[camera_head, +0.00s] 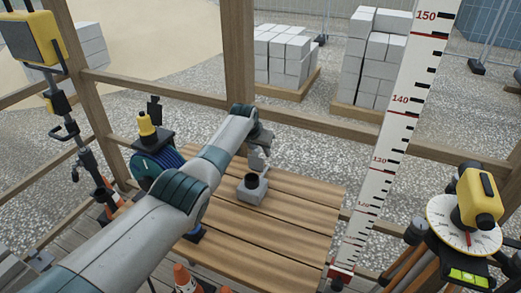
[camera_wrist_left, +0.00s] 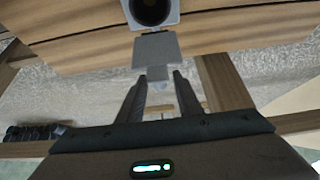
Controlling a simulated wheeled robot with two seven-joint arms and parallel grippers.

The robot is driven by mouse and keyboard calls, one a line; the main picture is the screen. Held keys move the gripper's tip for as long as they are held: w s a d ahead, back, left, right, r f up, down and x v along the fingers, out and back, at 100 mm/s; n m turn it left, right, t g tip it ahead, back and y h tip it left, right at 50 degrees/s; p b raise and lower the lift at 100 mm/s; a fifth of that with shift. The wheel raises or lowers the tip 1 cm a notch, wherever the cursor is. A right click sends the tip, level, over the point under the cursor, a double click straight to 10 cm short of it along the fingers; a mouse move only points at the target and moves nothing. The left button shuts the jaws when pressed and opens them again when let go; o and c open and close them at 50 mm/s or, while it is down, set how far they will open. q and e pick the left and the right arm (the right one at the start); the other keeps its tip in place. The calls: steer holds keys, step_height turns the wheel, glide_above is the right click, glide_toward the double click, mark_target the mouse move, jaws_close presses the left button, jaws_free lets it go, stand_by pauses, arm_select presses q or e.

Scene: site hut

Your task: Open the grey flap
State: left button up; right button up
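A small grey box (camera_head: 252,189) with a dark round opening stands on the slatted wooden table. Its grey flap (camera_head: 258,159) stands raised off the opening, on the box's far side. In the left wrist view the flap (camera_wrist_left: 155,47) extends from the box (camera_wrist_left: 176,12), leaving the dark opening uncovered, with a small tab (camera_wrist_left: 158,75) at its end. My left gripper (camera_wrist_left: 161,76) is at this tab, its two fingers apart, one on each side, with narrow gaps seeming to show. In the head view its fingers are mostly hidden behind my wrist. My right gripper is not in view.
The wooden table (camera_head: 285,222) is bare around the box. A blue reel (camera_head: 158,170) with a yellow-topped device stands left of it. A tall measuring staff (camera_head: 395,130) and a yellow level on a tripod (camera_head: 478,198) stand right. Wooden rails (camera_head: 320,122) run behind.

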arm_select(q)
steer(key=b+v, duration=0.2)
steer(key=v, duration=1.5)
steer(key=shift+r+b, duration=0.25)
steer(key=shift+b, duration=0.15)
